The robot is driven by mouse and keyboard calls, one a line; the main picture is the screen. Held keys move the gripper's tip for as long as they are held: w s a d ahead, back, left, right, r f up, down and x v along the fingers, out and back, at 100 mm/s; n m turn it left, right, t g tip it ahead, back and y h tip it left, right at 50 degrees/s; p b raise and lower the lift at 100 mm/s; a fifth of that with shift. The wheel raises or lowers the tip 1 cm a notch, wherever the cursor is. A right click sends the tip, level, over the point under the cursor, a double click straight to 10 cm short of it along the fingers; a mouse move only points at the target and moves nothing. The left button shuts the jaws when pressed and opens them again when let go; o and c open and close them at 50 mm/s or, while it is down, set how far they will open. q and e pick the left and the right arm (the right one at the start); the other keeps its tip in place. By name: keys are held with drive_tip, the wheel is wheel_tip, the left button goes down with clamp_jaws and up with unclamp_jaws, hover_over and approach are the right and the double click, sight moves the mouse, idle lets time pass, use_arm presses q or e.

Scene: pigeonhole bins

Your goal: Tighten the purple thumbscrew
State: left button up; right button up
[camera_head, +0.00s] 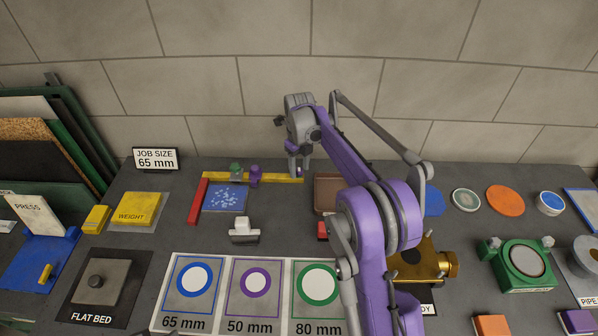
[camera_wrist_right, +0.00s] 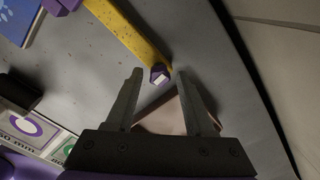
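A small purple knob with a pale face, which looks like the purple thumbscrew (camera_wrist_right: 160,74), sits at the end of the yellow bar (camera_wrist_right: 133,37). In the head view the yellow bar (camera_head: 281,179) lies along the back of the table, with the knob mostly hidden at its right end. My right gripper (camera_head: 299,174) points down over that end. In the wrist view the right gripper (camera_wrist_right: 160,73) is open, its fingertips on either side of the knob with gaps showing. I cannot tell whether the fingertips are level with it. My left gripper is not in view.
A purple block (camera_head: 255,176) and a green block (camera_head: 236,171) sit on the bar further left. A red bar (camera_head: 198,201) and blue card (camera_head: 227,198) lie in front. A brown tray (camera_head: 326,191) is close right of the gripper. The wall stands close behind.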

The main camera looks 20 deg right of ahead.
sight(299, 170)
drive_tip(key=shift+r+p, duration=1.45)
drive_tip(key=shift+r, duration=1.65)
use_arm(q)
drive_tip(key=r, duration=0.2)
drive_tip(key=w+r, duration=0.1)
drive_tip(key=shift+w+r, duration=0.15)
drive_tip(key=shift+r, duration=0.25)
use_arm(e)
drive_tip(key=shift+f, duration=0.15)
